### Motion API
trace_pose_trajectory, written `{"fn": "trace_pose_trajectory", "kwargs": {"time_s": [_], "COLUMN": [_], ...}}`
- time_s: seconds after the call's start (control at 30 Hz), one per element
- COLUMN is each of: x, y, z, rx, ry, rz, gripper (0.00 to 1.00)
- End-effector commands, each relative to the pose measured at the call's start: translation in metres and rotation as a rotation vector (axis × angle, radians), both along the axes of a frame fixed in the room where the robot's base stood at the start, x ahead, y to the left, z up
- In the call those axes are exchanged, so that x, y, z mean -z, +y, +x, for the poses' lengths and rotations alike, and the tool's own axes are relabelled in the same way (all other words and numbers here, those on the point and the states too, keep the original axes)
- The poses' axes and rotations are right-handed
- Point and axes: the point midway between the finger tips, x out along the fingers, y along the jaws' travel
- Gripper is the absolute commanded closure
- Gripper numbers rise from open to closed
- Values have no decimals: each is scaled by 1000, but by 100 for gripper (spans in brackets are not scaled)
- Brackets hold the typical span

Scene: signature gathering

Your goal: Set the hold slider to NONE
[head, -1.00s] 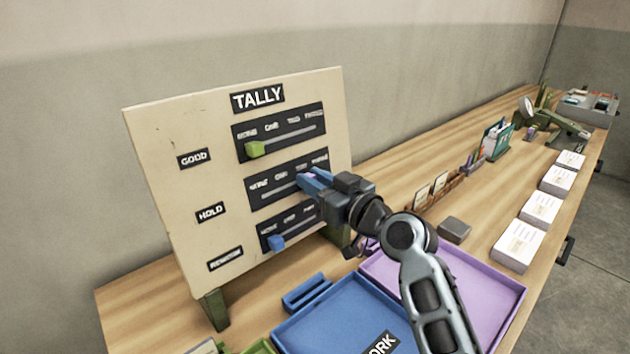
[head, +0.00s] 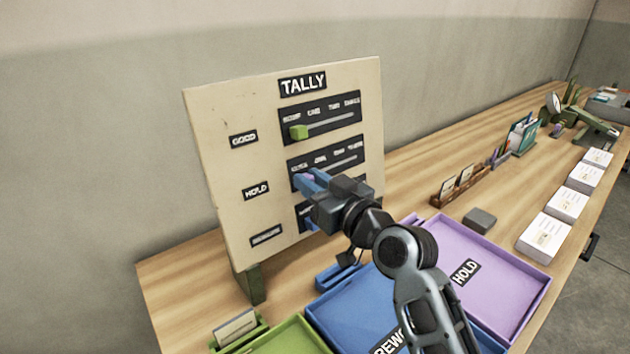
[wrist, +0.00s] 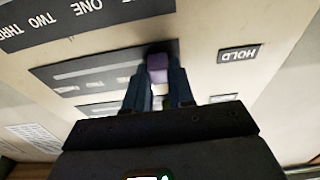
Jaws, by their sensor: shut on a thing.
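The cream TALLY board (head: 225,150) stands upright on the table, with dark slider panels labelled GOOD, HOLD and a third, partly blocked one. My gripper (head: 304,182) is at the left end of the HOLD panel (head: 345,160), below its leftmost marking. Its blue fingers are shut on the purple hold knob (wrist: 157,68), which shows between them in the wrist view. That view is turned over, so the HOLD label (wrist: 238,55) lies to the right. The hold markings are blurred, and my gripper hides much of the lower panel.
The green GOOD knob (head: 299,132) sits at the left end of its track, just above my gripper. Blue (head: 350,307) and purple (head: 500,249) trays lie below on the table. Card stacks (head: 543,235) line the right edge.

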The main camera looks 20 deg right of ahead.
Motion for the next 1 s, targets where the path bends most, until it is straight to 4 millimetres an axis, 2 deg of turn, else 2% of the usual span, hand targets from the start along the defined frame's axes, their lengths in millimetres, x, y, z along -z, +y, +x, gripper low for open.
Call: {"fn": "trace_pose_trajectory", "kwargs": {"time_s": [0.03, 0.07, 0.3, 0.67, 1.0], "x": [1, 1, 1, 2, 3], "y": [6, 7, 6, 2, -14], "z": [-1, -1, -1, -6, -55], "rx": [-12, -13, -11, -7, -7], "ry": [2, 2, 2, 3, 3], "rz": [3, 3, 3, 2, 2], "gripper": [100, 75, 52, 51, 51]}}
